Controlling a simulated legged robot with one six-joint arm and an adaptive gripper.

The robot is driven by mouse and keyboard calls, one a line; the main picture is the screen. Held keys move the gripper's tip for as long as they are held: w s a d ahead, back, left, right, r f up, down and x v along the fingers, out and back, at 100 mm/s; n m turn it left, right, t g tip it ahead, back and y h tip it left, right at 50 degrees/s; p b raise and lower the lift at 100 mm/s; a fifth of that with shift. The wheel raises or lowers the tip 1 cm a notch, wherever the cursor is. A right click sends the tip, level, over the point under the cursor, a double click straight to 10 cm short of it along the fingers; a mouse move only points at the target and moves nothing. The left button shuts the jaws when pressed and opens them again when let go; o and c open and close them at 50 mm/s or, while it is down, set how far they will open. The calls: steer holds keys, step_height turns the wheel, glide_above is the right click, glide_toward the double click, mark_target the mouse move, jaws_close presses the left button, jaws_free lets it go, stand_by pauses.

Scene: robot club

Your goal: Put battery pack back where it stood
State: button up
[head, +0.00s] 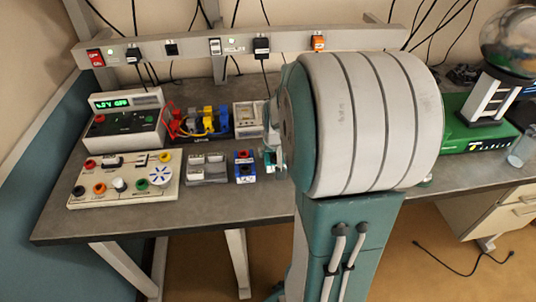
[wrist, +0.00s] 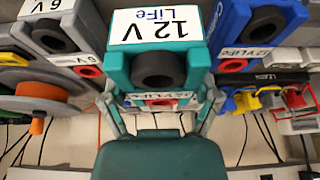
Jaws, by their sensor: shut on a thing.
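The teal battery pack (wrist: 198,68), labelled 12 V LiFe with a dark round socket, fills the middle of the wrist view. My gripper (wrist: 160,104) is shut on it, one teal finger on each side. In the head view my arm's large grey and teal joint hides most of the gripper and the held pack. Beside the pack in the wrist view are a grey 6 V pack (wrist: 76,22) on the left and a blue pack (wrist: 226,28) on the right. Whether the held pack touches the bench cannot be told.
On the bench (head: 211,200) stand a grey holder (head: 207,170), a blue and red block (head: 245,168), a control panel (head: 122,180), a power supply (head: 125,122) and coloured leads (head: 205,122). A socket rail (head: 190,48) runs behind. A green unit (head: 475,135) stands right.

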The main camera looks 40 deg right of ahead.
steer(key=shift+w+d+f, duration=0.15)
steer(key=shift+d+f, duration=0.1)
steer(key=shift+w+d+f, duration=0.1)
steer(key=shift+w+f, duration=0.05)
steer(key=shift+f, duration=1.6)
steer(key=o, duration=1.1)
steer(key=shift+f, duration=0.1)
steer(key=shift+o, duration=0.2)
